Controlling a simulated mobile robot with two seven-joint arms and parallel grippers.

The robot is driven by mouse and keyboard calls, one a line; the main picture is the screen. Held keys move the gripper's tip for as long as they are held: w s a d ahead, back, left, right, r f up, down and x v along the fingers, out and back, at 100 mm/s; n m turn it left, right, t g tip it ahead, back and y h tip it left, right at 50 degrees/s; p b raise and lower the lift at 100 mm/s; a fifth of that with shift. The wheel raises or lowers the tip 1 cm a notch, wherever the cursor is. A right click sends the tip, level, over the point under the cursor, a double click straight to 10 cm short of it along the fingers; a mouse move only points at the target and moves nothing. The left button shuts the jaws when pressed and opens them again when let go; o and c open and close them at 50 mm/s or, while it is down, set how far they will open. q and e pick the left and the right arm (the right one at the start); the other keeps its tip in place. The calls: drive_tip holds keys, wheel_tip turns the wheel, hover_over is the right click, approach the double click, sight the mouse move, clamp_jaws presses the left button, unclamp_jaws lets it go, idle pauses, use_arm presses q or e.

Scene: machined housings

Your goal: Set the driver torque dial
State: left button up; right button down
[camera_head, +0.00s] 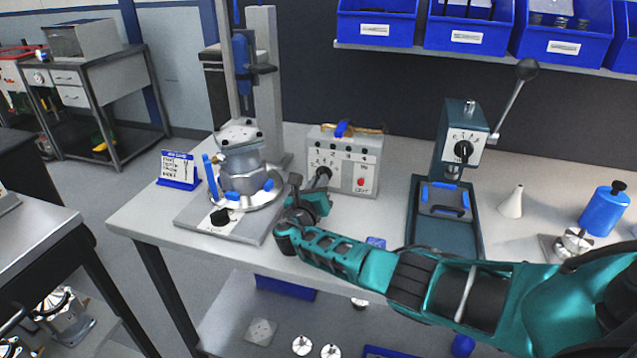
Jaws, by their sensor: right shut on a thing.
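A grey control box (366,175) stands on the bench, with a handle on top, a row of dark buttons and a red button at its lower right. On the left of its front is the torque dial (323,173), a dark knob below a printed scale. My right gripper (315,184) is at this dial and shut on it, with the teal arm coming in from the right. The gripper and wrist partly hide the dial, and its exact setting is too small to read. My left gripper is not in view.
A metal housing (243,163) sits in a fixture left of the box. A lever press (460,135) with its own black knob stands to the right. A white cone (511,203) and a blue bottle (604,208) stand further right. Blue bins (376,30) hang above.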

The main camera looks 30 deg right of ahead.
drive_tip(key=shift+n, duration=0.8)
drive_tip(key=c, duration=1.1)
unclamp_jaws()
drive_tip(key=shift+c, duration=0.2)
drive_tip(key=v, duration=1.3)
